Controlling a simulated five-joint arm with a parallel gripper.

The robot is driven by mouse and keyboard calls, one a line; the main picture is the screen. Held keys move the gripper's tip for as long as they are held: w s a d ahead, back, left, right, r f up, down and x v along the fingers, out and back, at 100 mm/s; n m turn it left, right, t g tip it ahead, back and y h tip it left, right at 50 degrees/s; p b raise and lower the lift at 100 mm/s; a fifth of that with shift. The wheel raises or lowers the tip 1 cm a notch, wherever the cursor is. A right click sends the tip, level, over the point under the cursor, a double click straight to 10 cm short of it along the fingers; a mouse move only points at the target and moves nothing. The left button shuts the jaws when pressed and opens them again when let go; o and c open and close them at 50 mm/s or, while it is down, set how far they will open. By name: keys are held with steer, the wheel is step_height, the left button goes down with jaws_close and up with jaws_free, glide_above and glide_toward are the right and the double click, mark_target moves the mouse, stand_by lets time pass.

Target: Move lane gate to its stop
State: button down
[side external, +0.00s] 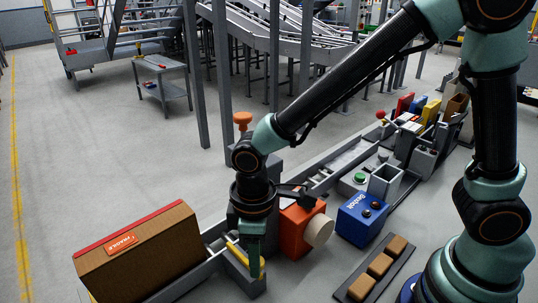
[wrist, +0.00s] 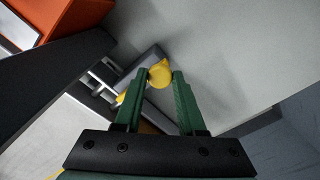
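The lane gate shows as a yellow bar (side external: 238,253) on a grey mount at the near end of the conveyor lane. My gripper (side external: 253,272) points down right beside it and hides part of it. In the wrist view a rounded yellow piece (wrist: 160,74) of the gate lies between the tips of my green fingers (wrist: 161,78). The fingers stand apart with the yellow piece nearly filling the gap; I cannot tell whether they touch it. More yellow shows behind the left finger. The gate's stop cannot be made out.
A large brown carton (side external: 140,255) stands left of the gate. An orange unit (side external: 298,229) with a pale drum (side external: 319,231) is close on the right. A blue box (side external: 361,219) and a dark tray (side external: 345,294) of small brown blocks lie further right.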

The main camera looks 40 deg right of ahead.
mark_target(233, 247)
steer(key=w, duration=0.7)
steer(key=shift+w, duration=0.35)
steer(key=shift+r, duration=0.1)
steer(key=c, duration=0.5)
jaws_free()
steer(key=shift+s, duration=0.1)
step_height(233, 247, up, 12)
